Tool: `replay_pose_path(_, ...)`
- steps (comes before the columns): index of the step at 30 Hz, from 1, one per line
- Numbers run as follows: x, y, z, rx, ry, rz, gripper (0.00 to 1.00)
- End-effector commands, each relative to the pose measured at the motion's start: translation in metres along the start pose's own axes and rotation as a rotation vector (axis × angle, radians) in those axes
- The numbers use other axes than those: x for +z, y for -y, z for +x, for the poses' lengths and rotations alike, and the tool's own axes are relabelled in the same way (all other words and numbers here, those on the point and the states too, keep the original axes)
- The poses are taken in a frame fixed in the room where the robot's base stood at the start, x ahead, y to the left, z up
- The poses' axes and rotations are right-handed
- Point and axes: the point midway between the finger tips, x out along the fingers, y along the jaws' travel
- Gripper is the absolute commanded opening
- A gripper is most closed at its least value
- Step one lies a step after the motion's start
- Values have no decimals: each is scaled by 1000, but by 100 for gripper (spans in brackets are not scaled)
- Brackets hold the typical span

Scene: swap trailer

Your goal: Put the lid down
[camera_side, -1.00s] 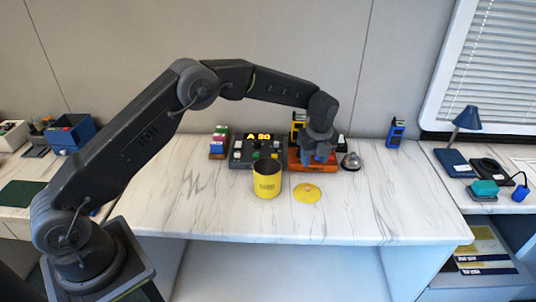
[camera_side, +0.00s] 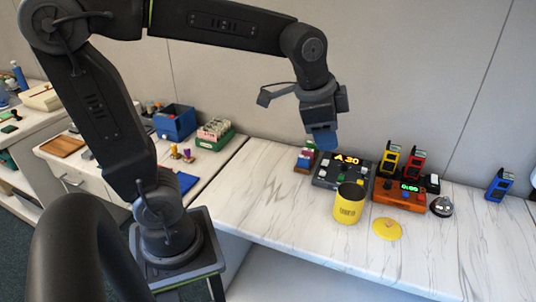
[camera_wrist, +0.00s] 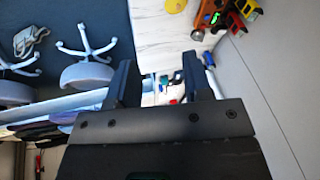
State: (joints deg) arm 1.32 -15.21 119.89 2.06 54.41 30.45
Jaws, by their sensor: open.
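The round yellow lid (camera_side: 387,229) lies flat on the white marbled counter, with a small knob on it. The open yellow canister (camera_side: 349,204) stands upright just left of the lid, its dark inside showing. My gripper (camera_side: 324,143) is raised above the back left of the counter, up and left of both, touching neither. In the wrist view my gripper (camera_wrist: 160,78) has its two fingers apart with nothing held between them. A yellow round thing (camera_wrist: 176,4) is cut off at the top there; I cannot tell whether it is lid or canister.
Behind the canister stand a panel with a lit display (camera_side: 345,171) and an orange timer box (camera_side: 400,193). A silver bell (camera_side: 442,205) and a blue radio (camera_side: 499,185) are to the right. The counter's front is clear.

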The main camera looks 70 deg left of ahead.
Motion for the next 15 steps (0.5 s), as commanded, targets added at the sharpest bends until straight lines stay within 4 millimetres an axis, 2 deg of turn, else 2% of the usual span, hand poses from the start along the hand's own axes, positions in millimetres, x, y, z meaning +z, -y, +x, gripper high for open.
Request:
replay_pose_path(1,18,-10,-10,-10,-25,-87,46)
replay_pose_path(6,67,-40,-19,-20,-85,-363,46)
replay_pose_path(10,90,-55,-18,-18,-116,-503,46)
replay_pose_path(15,101,-62,-16,-16,-129,-574,46)
